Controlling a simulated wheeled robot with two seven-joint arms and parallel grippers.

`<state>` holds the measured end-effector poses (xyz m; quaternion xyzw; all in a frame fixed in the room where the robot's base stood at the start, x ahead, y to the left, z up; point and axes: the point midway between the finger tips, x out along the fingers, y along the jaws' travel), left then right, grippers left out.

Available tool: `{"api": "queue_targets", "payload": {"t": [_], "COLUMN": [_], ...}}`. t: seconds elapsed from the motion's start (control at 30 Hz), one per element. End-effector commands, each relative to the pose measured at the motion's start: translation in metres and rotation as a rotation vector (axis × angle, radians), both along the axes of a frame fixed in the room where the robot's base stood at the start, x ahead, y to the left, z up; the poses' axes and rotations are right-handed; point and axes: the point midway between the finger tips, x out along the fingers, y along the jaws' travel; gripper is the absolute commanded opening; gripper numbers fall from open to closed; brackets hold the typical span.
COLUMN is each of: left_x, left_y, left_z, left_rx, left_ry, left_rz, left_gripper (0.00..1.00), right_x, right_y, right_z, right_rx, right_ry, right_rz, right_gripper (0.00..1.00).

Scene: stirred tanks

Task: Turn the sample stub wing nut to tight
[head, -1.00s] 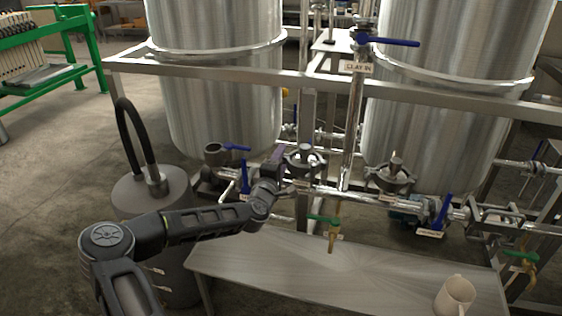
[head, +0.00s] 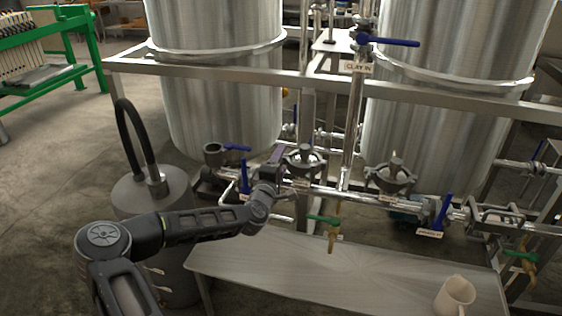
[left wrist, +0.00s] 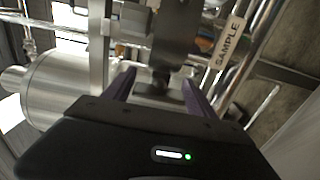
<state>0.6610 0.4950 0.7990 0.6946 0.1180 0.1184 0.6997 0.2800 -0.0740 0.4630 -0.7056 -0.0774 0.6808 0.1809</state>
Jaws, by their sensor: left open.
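My left gripper (head: 278,155) reaches in to the pipework below the left tank, just left of a round clamp fitting (head: 305,158). In the left wrist view its two purple fingers (left wrist: 158,92) are apart. A dark metal piece (left wrist: 160,82) shows between them, with a grey block above it; it may be the wing nut, but its wings are not clear. I cannot tell whether the fingers touch it. A SAMPLE tag (left wrist: 228,43) hangs just right of the fingers. The nut itself is not distinct in the head view. My right gripper is not in view.
Steel pipes and blue-handled valves (head: 440,212) crowd the area. A grey drum (head: 130,192) with a black hose stands at left. Two large tanks stand behind.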

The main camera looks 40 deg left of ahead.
Motion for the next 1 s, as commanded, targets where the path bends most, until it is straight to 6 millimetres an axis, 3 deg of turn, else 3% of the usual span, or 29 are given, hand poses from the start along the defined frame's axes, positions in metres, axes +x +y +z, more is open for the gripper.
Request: {"api": "queue_targets", "payload": {"t": [0.43,1.0], "left_x": [-0.062,-0.066], "left_y": [-0.021,-0.023], "left_z": [0.0,0.0], "left_rx": [0.0,0.0], "left_ry": [0.002,0.001], "left_rz": [0.0,-0.001], "left_gripper": [0.65,0.65], "right_x": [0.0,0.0], "right_y": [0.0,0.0], "right_z": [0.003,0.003], "right_rx": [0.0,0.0], "right_ry": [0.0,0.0], "right_rz": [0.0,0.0], "right_gripper": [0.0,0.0]}}
